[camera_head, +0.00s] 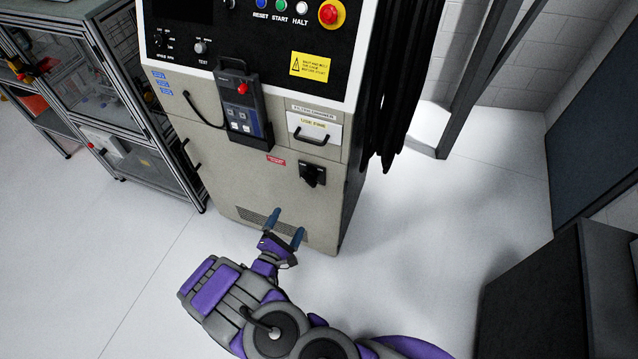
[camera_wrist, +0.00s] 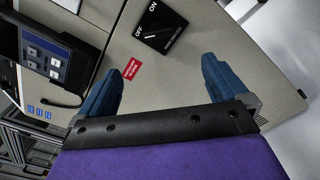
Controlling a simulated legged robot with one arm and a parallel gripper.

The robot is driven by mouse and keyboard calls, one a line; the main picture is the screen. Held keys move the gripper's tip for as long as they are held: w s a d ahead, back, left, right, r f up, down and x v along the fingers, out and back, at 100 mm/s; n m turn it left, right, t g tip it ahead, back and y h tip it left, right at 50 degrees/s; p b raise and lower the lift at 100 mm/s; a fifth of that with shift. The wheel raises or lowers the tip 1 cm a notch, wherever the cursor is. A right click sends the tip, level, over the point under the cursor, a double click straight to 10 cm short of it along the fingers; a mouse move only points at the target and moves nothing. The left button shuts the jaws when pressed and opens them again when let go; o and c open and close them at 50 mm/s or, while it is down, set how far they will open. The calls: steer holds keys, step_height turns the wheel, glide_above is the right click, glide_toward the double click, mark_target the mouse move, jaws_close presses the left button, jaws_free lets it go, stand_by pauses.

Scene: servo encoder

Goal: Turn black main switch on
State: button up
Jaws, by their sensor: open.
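The black main switch (camera_head: 312,174) sits on the lower beige front of the machine cabinet, below the drawer. In the wrist view the switch (camera_wrist: 160,27) shows at the top centre, with ON and OFF lettering on its plate. My gripper (camera_head: 287,227) is open and empty, in front of the cabinet, lower than the switch in the head view. In the wrist view my blue fingers (camera_wrist: 160,85) stand wide apart, with the switch beyond them and not touched. A red label (camera_wrist: 132,68) is beside the switch.
A control panel with a red emergency button (camera_head: 328,14) tops the cabinet. A handheld pendant (camera_head: 240,108) hangs on its front and a drawer handle (camera_head: 311,137) sticks out. Black cables hang at right. A glass-sided frame (camera_head: 110,75) stands left. The floor (camera_head: 420,230) right is clear.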

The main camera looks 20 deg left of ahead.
steer(key=b, duration=0.1)
glide_toward(308, 182)
steer(key=w+d, duration=0.1)
steer(key=w, duration=0.7)
steer(key=shift+w+a+f+b, duration=0.25)
steer(key=shift+a+b, duration=0.1)
steer(key=shift+b, duration=0.05)
steer(key=shift+w+d, duration=0.2)
steer(key=shift+w, duration=0.35)
steer(key=shift+w+d+r, duration=0.1)
steer(key=shift+d+r, duration=0.1)
steer(key=shift+d, duration=0.15)
steer(key=shift+a+f, duration=0.1)
steer(key=shift+a, duration=0.25)
steer(key=c, duration=0.5)
steer(key=shift+d, duration=0.1)
steer(key=c, duration=0.5)
